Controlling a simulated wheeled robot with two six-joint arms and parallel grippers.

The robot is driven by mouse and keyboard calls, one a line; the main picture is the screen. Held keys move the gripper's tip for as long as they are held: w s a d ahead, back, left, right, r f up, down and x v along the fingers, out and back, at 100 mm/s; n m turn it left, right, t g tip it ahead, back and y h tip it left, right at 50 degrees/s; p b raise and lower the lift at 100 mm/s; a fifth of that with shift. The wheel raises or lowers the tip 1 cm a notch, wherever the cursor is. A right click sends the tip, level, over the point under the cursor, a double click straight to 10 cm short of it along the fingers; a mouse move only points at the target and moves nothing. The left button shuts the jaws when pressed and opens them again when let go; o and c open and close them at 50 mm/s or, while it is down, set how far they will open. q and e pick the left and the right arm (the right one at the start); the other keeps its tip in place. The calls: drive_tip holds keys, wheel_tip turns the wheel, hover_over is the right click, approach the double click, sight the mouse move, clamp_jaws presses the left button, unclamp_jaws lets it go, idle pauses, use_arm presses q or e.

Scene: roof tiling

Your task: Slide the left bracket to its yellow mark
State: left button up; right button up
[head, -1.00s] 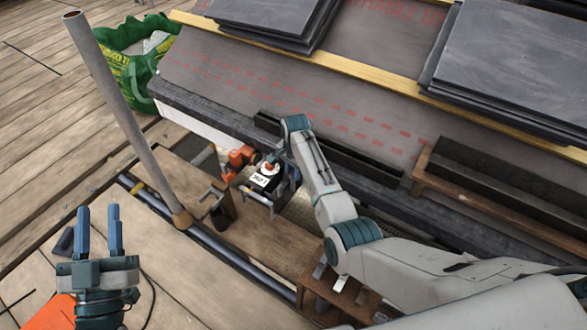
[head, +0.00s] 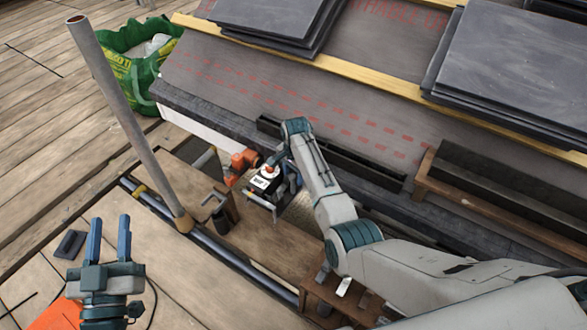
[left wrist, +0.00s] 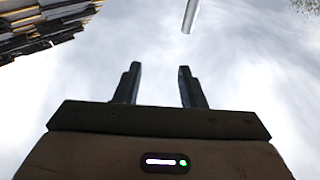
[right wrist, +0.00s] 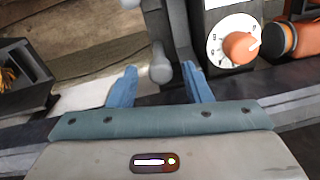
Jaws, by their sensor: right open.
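A yellow band (head: 139,191) shows on the dark pipe (head: 205,247) along the roof's near edge. I cannot clearly pick out the left bracket; a small dark hooked fitting (head: 222,207) stands just beyond the pipe. My right gripper (head: 281,160) is beside a small device with a dial (head: 264,180). In the right wrist view my right gripper (right wrist: 160,88) is open, with a grey rounded metal part (right wrist: 161,70) between and beyond the fingertips; contact is unclear. My left gripper (head: 109,224) is open, empty and pointing up; the left wrist view shows sky between its fingers (left wrist: 158,72).
A grey pole (head: 125,120) leans up between my left gripper and the roof. A green bag (head: 130,65) stands at back left. Wooden deck is free at far left.

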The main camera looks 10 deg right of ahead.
wheel_tip(320, 180, up, 5)
drive_tip(key=shift+f+p, duration=0.1)
drive_tip(key=shift+p, duration=0.7)
use_arm(q)
drive_tip(key=s+d+f+g, duration=0.1)
drive_tip(key=s+f+g, duration=0.2)
drive_tip(key=f+g, duration=0.2)
drive_tip(key=s+f+g+p, duration=0.1)
drive_tip(key=s+f+g, duration=0.3)
drive_tip(key=f, duration=0.6)
drive_tip(key=shift+s+d+f+n+g, duration=0.2)
drive_tip(key=shift+d+f+n+g, duration=0.15)
drive_tip(key=shift+g, duration=0.25)
use_arm(e)
drive_tip(key=shift+s+d+r, duration=0.1)
drive_tip(key=shift+r, duration=1.4)
drive_tip(key=shift+s+d+r, duration=0.1)
drive_tip(key=shift+r, duration=1.35)
